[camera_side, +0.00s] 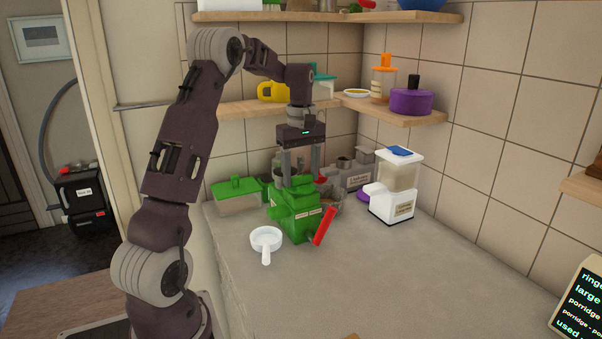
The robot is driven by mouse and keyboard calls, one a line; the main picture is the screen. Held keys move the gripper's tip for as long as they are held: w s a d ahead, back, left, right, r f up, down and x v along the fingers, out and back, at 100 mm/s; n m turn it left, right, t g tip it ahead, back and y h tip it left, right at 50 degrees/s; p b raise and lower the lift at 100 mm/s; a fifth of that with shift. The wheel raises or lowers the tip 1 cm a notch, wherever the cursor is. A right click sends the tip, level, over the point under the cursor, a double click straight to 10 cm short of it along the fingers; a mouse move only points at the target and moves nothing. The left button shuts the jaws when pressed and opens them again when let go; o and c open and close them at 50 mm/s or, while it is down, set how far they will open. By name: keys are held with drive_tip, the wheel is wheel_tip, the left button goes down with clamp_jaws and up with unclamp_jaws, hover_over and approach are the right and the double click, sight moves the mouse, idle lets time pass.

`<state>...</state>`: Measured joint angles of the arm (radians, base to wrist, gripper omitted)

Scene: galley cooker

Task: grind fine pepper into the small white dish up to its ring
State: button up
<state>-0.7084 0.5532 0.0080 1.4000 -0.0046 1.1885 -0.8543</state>
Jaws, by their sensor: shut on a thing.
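A green grinder (290,211) with a red lever (325,227) stands on the grey counter, its labels too small to read. The small white dish (265,237), with a short handle toward the front, sits on the counter just left of the grinder's front. Its ring and contents cannot be made out. My gripper (300,177) points straight down over the grinder. Its fingers are shut on the grinder's green top part, and their tips are partly hidden there.
Grey machines (347,178) stand close behind the grinder. A white dispenser (396,190) with a blue lid is to the right, and a green-lidded box (237,196) to the left. Shelves with a purple pot (411,102) hang above. The front counter (370,275) is mostly clear.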

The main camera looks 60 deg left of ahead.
drive_tip(key=shift+m, duration=0.3)
drive_tip(key=m, duration=0.4)
drive_tip(key=shift+m, duration=0.4)
drive_tip(key=m, duration=1.1)
drive_tip(key=shift+r+m, duration=0.1)
drive_tip(key=shift+m, duration=0.3)
drive_tip(key=m, duration=0.5)
drive_tip(key=shift+m, duration=0.3)
drive_tip(key=o, duration=1.4)
